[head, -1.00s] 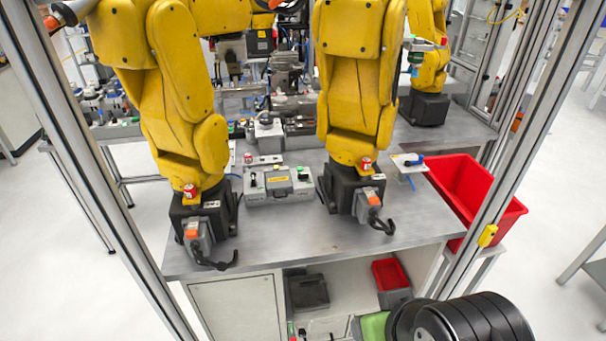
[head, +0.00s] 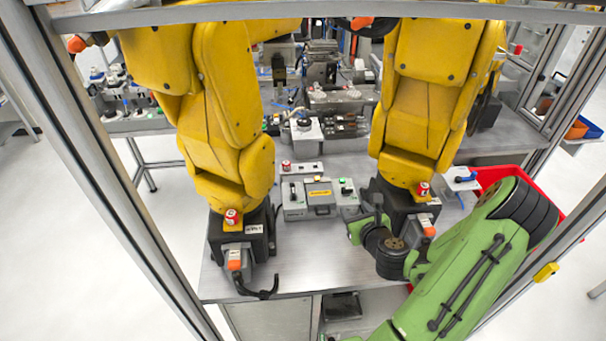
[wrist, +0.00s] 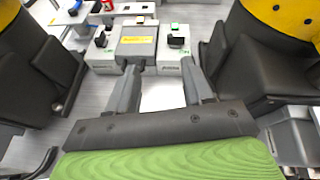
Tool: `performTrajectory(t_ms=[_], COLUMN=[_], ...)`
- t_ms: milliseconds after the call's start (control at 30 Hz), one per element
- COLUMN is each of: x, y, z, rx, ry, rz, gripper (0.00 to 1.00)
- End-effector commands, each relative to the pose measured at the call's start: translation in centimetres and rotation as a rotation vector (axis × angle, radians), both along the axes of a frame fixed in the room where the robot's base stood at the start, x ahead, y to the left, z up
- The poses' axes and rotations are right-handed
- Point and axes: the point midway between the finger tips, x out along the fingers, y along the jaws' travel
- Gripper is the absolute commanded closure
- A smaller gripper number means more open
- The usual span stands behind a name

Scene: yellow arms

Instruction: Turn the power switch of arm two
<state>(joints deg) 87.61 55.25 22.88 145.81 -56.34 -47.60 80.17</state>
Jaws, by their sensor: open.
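A grey control unit (head: 320,206) sits on the table between two yellow arms, with a yellow label on its middle part. Its left part has a black switch (head: 293,189) and its right part a black switch (head: 347,188) with a green button. In the wrist view the left switch (wrist: 101,40) and the right switch (wrist: 176,41) both show, above and beyond my fingertips. My gripper (wrist: 160,68) is open and empty. Its left finger overlaps the label part's lower edge, and its right finger overlaps the right part's lower edge. I cannot read which switch belongs to arm two.
The left yellow arm (head: 222,110) and right yellow arm (head: 425,95) stand close on either side, on dark bases. A red bin (head: 506,172) is at the right, partly behind my green arm. Metal frame posts flank the table. Bare tabletop (head: 310,262) lies in front.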

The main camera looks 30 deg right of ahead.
Motion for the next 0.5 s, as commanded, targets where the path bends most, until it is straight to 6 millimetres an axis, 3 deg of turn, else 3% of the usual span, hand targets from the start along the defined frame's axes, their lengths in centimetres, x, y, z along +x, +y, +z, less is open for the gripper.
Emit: performTrajectory(t_ms=[67, 167, 500], x=[-1.5, -1.6, 4.6], y=[-1.8, -2.5, -5.8], z=[-0.6, -0.9, -3.5], rx=[0.089, 0.118, 0.106], ry=[-0.042, -0.057, -0.055], rz=[-0.123, -0.166, -0.155], gripper=[0.49, 0.49, 0.49])
